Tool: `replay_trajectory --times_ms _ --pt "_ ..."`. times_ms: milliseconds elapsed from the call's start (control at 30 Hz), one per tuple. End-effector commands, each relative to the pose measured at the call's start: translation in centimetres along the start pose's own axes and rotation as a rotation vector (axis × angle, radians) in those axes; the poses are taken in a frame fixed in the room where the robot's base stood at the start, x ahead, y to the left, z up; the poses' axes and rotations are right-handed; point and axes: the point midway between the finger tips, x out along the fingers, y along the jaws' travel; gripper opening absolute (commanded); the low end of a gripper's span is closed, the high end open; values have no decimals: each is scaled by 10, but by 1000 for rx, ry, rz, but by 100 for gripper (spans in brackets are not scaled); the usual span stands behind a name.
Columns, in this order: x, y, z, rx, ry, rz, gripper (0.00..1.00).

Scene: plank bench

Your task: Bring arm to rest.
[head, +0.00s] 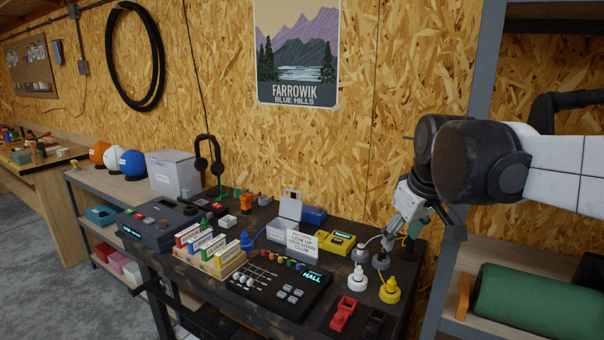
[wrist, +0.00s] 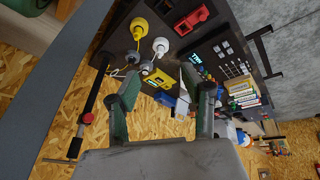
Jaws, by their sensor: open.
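My gripper (head: 404,226) hangs at the end of my arm, at the right rear of the dark bench (head: 262,327). In the wrist view my gripper (wrist: 167,90) shows two green fingers spread wide apart. Nothing is held between them; a yellow device (wrist: 158,79) and the bench top show beyond the gap. In the head view my arm enters from the right, in front of the shelf unit, and bends down to the gripper. The head view does not clearly show the gap between the fingertips and the items below.
White (head: 358,279) and yellow (head: 390,290) knobbed items stand near the gripper, with a red one (head: 342,314) in front. A black console (head: 276,287) and labelled blocks (head: 210,248) crowd the bench. A green cylinder (head: 535,303) lies on the right shelf. The wall stands close behind.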

Motion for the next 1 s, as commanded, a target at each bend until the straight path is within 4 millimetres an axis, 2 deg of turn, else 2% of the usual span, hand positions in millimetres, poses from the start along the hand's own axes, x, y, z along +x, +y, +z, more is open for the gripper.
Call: replay_trajectory --times_ms 33,267,600,800,1000 --pt "-4 -8 16 26 12 8 43" --pt "-10 -36 76 160 70 40 43" --pt "4 -74 161 347 161 70 43" --pt "13 -86 188 410 193 75 43" --pt "15 -88 194 426 201 76 43"
